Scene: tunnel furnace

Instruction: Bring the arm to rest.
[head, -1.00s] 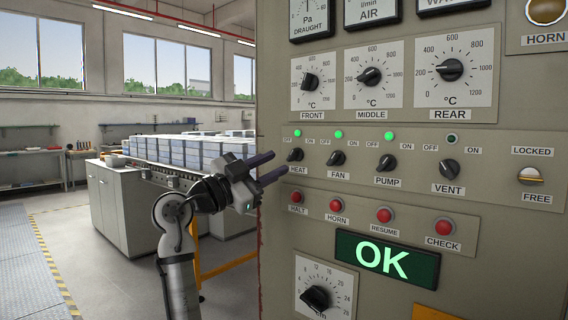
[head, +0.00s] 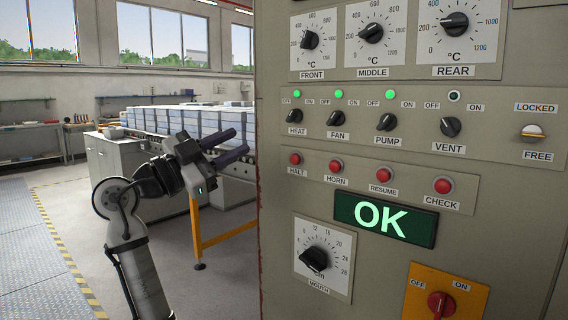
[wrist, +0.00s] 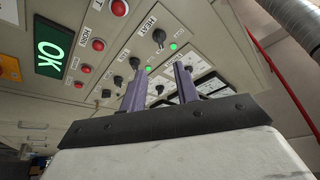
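My gripper (head: 232,146) is in the left half of the head view, left of the control panel (head: 275,215) and apart from it. Its two dark purple fingers point right, towards the panel, with a gap between them. They hold nothing. In the wrist view the two fingers (wrist: 158,92) stand apart with panel knobs showing between and behind them. The panel's OK display (head: 385,220) is lit green. The heat (head: 296,116), fan (head: 337,118) and pump (head: 386,122) knobs have green lamps lit above them; the lamp above the vent knob (head: 451,127) is dark.
A conveyor with grey-blue blocks (head: 165,119) runs behind my arm, beside a grey cabinet (head: 110,165) and an orange frame (head: 225,236). Open floor (head: 65,225) lies to the left. The panel's left edge is close to the fingers.

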